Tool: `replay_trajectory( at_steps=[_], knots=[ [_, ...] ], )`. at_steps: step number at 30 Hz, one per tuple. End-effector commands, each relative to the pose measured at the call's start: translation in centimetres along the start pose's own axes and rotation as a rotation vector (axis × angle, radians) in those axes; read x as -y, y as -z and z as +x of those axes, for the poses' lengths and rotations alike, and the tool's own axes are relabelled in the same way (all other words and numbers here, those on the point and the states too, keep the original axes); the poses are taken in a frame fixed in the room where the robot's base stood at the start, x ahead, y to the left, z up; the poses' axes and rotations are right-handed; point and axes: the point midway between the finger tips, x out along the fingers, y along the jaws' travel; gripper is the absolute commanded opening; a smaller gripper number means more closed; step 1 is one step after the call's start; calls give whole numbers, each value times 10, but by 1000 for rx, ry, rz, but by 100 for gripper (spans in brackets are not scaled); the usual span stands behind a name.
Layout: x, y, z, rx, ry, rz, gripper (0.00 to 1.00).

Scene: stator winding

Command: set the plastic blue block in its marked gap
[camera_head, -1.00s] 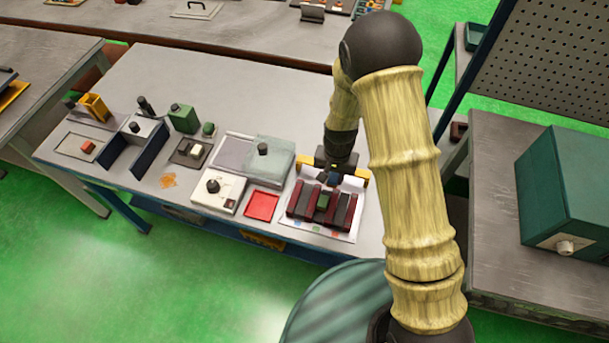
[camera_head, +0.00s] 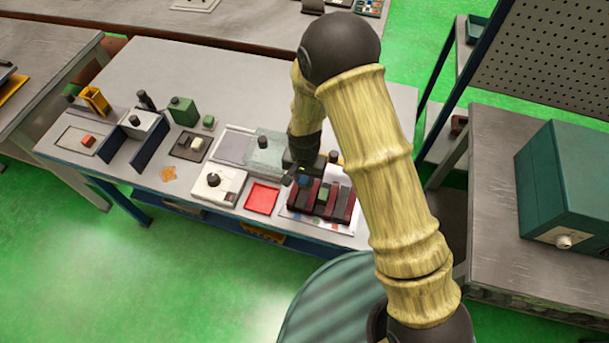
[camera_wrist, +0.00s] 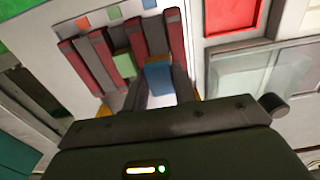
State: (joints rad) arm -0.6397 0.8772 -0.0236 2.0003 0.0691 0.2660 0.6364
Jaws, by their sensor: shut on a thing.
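My gripper (camera_wrist: 161,82) is shut on the blue block (camera_wrist: 160,78), which sits between its two fingers in the wrist view. The block also shows in the head view (camera_head: 304,180), partly hidden by my gripper. Block and gripper are at the left end of a rack of dark red and grey bars (camera_head: 345,206), by the bars at the right in the wrist view. A blue mark (camera_wrist: 149,3) lies on the white sheet beyond those bars, roughly in line with the block. I cannot tell whether the block is inside the gap or just above it.
A green block (camera_wrist: 123,64) stands among the bars beside the blue one. A red tray (camera_head: 262,196) and a white box with a black knob (camera_head: 218,185) stand left of the rack.

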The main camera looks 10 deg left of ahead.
Motion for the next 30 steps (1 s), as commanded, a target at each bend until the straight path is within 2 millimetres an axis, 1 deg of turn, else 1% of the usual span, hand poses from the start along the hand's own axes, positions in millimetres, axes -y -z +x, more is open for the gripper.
replay_trajectory(
  at_steps=[1,3,8,30],
  knots=[
    [0,0,8,0,0,0,4],
    [0,0,14,0,0,0,4],
    [0,0,20,-1,1,0,4],
    [0,-1,20,-1,1,1,4]
  ],
)
